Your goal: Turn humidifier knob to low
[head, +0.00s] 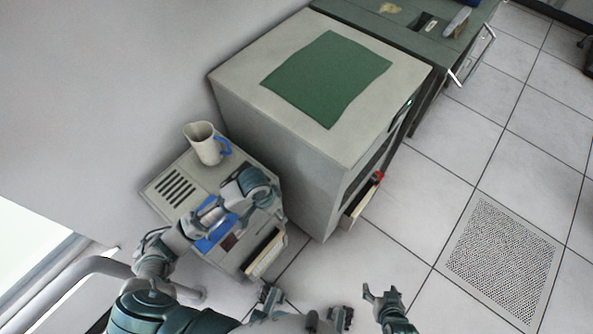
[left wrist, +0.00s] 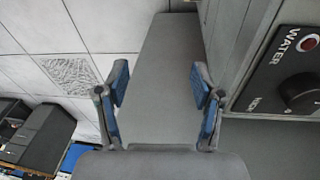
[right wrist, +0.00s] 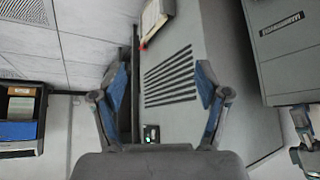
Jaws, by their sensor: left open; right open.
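A black control panel (left wrist: 275,80) shows at the right of the left wrist view. It carries a round black knob (left wrist: 302,92), cut off by the frame edge, a red light (left wrist: 308,42) and the word WATER. A partly blurred label sits beside the knob; I cannot tell the knob's setting. My left gripper (left wrist: 160,85) is open and empty, to the left of the panel and apart from the knob. In the head view its arm reaches over the low beige machine. My right gripper (head: 381,293) is open and empty, low in the head view; it also shows in the right wrist view (right wrist: 162,82).
The low machine (head: 158,184) carries a white mug (head: 203,143) with a blue handle. A tall beige cabinet (head: 240,85) bears a green cloth (head: 328,77), with an open drawer (head: 358,205) at its front. Tiled floor (head: 425,190) is clear to the right.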

